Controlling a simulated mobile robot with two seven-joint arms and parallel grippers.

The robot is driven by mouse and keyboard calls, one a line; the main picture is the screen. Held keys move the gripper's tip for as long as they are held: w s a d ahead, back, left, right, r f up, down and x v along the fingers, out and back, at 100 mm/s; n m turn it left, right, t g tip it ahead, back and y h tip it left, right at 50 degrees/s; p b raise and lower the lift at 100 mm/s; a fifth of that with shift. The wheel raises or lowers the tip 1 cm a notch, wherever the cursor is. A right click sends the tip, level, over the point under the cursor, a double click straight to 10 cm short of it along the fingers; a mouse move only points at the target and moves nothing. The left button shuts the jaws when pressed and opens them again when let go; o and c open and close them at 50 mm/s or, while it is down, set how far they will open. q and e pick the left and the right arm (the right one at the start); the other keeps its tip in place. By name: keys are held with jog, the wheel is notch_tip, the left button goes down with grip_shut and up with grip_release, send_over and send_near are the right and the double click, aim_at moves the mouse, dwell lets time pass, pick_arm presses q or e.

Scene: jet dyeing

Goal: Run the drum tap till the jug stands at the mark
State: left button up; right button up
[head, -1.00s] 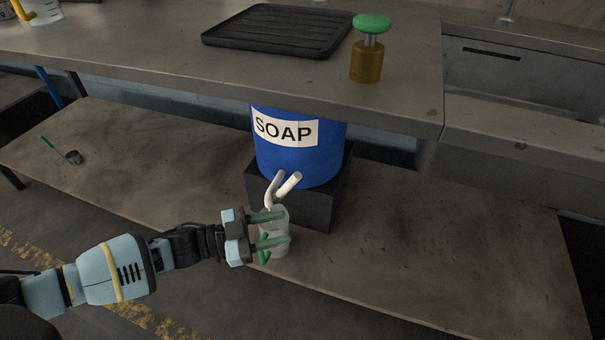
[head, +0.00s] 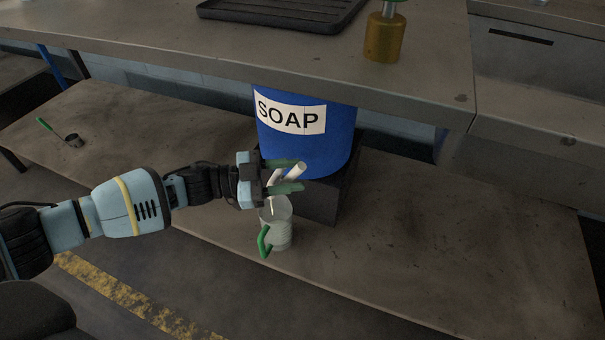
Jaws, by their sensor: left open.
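The blue drum (head: 318,148) labelled SOAP stands on a dark block on the lower shelf, under the upper bench. Its pale tap (head: 295,171) sticks out at the drum's lower front. The clear jug (head: 279,227) stands upright below the tap, its green handle towards the front. A thin pale streak shows in the jug's mouth; I cannot tell whether it is running soap. The jug's mark and level are too small to read. My left gripper (head: 286,175) is open, its green fingers above and below the tap's lever; contact is unclear. My right gripper is out of view.
The upper bench (head: 400,85) overhangs the drum and carries a black ribbed tray (head: 280,12) and an amber pump bottle (head: 384,38). A small ladle with a green handle (head: 73,140) lies at the left of the lower shelf (head: 440,240). The shelf right of the jug is clear.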

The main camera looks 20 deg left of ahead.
pick_arm(q)
jog(key=shift+x, duration=1.45)
jog(key=shift+a+b, duration=0.1)
jog(key=shift+b, duration=0.2)
grip_shut()
